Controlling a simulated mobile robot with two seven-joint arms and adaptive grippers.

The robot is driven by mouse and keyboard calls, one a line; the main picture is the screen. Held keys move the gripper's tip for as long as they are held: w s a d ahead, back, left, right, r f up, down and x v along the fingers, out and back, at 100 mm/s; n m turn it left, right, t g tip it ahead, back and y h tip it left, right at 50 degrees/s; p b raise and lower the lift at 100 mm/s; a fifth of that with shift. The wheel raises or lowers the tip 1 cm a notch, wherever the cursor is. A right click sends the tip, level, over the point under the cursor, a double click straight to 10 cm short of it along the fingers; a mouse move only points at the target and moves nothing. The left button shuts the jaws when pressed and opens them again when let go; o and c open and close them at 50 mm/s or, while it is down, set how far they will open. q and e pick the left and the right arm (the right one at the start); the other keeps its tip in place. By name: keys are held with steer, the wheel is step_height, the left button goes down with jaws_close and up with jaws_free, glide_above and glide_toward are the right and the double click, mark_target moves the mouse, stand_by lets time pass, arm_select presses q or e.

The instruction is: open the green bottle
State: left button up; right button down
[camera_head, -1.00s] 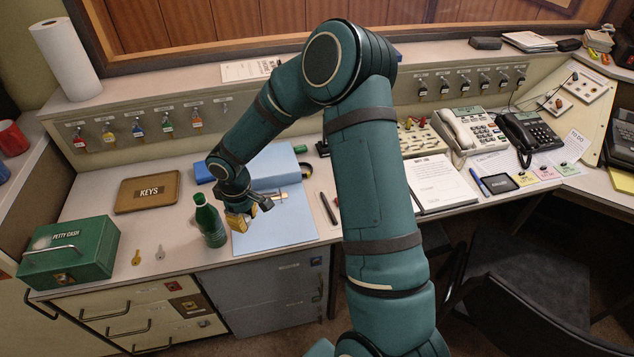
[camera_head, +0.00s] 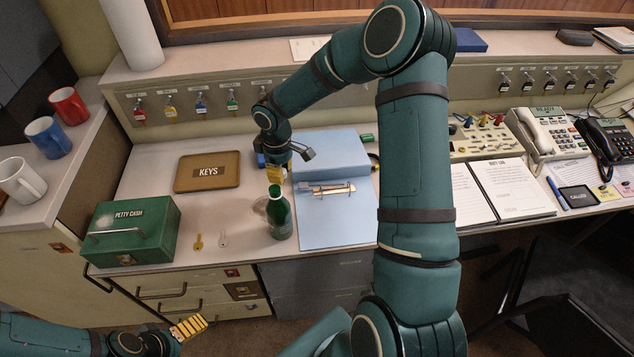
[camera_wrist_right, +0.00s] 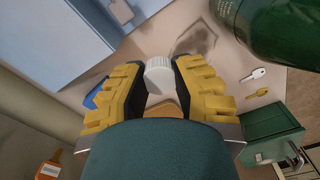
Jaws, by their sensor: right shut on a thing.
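The green bottle (camera_head: 279,218) stands upright on the desk at the left edge of the blue folder; its body also shows at the top right of the right wrist view (camera_wrist_right: 275,28), with its neck out of that picture. My right gripper (camera_head: 275,174) is just behind and above the bottle's top in the head view. In the right wrist view its yellow fingers (camera_wrist_right: 160,85) are shut on a small white ribbed cap (camera_wrist_right: 159,74), apart from the bottle's body. My left gripper (camera_head: 190,327) is low at the left, in front of the drawers; its opening is unclear.
The green petty cash box (camera_head: 135,230), two small keys (camera_head: 198,241) and the brown keys tray (camera_head: 208,171) are left of the bottle. The open blue folder (camera_head: 335,222) is right of it. Mugs (camera_head: 47,137) stand on the side counter.

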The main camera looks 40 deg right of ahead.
mark_target(284, 194)
step_height(284, 194, down, 10)
steer(key=shift+r+b, duration=0.1)
steer(key=shift+b, duration=0.95)
steer(key=c, duration=0.9)
jaws_free()
steer(key=shift+o, duration=0.2)
steer(key=shift+r, duration=0.25)
step_height(284, 194, up, 12)
steer(key=shift+f+p, duration=0.2)
steer(key=shift+p, duration=1.05)
steer(key=shift+s, duration=0.1)
